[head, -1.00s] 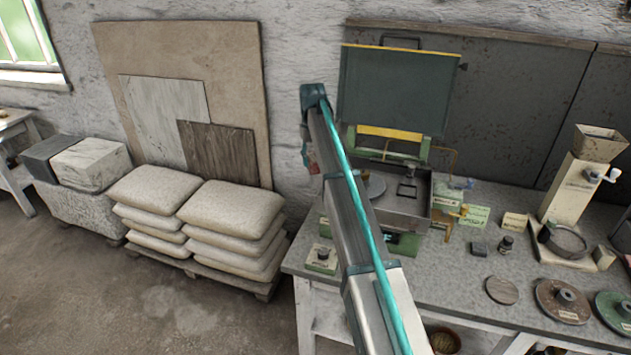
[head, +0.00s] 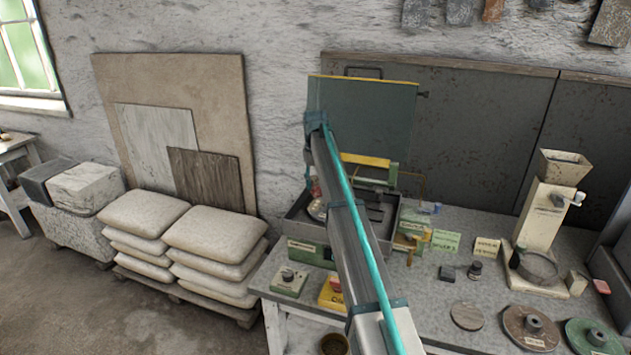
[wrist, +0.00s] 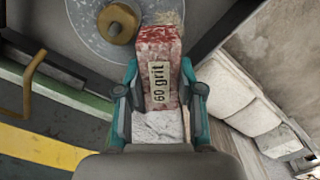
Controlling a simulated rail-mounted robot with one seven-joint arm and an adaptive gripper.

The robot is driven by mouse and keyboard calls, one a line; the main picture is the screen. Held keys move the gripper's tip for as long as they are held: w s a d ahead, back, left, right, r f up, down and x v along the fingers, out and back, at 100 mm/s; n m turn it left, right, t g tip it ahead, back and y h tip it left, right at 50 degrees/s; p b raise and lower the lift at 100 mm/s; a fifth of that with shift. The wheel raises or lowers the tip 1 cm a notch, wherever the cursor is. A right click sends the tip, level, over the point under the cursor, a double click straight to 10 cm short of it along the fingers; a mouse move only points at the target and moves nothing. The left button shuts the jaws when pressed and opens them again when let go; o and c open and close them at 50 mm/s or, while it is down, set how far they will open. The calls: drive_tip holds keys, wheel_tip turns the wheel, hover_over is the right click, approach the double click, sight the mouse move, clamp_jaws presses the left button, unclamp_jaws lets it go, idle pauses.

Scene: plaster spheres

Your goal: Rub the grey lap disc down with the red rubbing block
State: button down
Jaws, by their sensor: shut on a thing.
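My gripper (wrist: 161,104) is shut on the red rubbing block (wrist: 160,50), which carries a "60 grit" label and has a worn, whitish face. In the wrist view the grey lap disc (wrist: 89,30), with a brass knob at its centre, lies beyond the block, whose far end overlaps the disc's edge. I cannot tell whether block and disc touch. In the head view the red block (head: 315,187) is small, just above the disc (head: 317,210) in the machine's tray. My arm hides part of the tray.
The machine's raised dark green lid (head: 362,120) stands behind the tray (head: 297,225). A control box (head: 289,282) and a yellow box (head: 331,292) are in front. Stacked sacks (head: 215,232) stand to the left. Loose discs (head: 467,316) and a hopper device (head: 545,215) are on the right of the bench.

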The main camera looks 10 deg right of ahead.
drive_tip(key=shift+f+b, duration=0.85)
drive_tip(key=shift+f, duration=1.75)
drive_tip(key=shift+f, duration=0.3)
drive_tip(key=shift+s, duration=0.1)
